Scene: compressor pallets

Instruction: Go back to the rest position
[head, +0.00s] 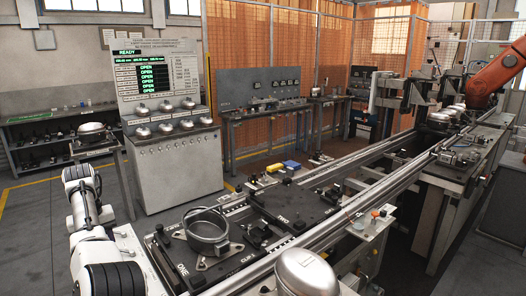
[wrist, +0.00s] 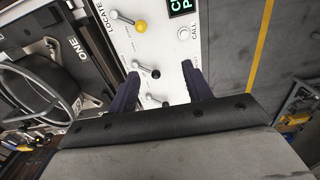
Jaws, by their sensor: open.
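My gripper (wrist: 160,70) shows in the wrist view with its two dark fingers spread apart and nothing between them but the panel behind. That white control panel (wrist: 170,53) carries a yellow-knobbed lever (wrist: 140,26) by the word LOCATE, a black-knobbed lever (wrist: 155,73) and a white CALL button (wrist: 183,34). Another lever lies lower between the fingers, partly hidden. Whether the fingers touch anything cannot be told. In the head view my white arm stands at lower left; my gripper's fingers cannot be made out there.
Pallet ONE (head: 176,259) bears an open metal shell (head: 207,232). Pallet TWO (head: 305,207) is beyond it on the conveyor. A domed shell (head: 302,272) stands at the front edge. A cabinet (head: 178,172) with a READY display stands behind. An orange robot (head: 495,75) is at far right.

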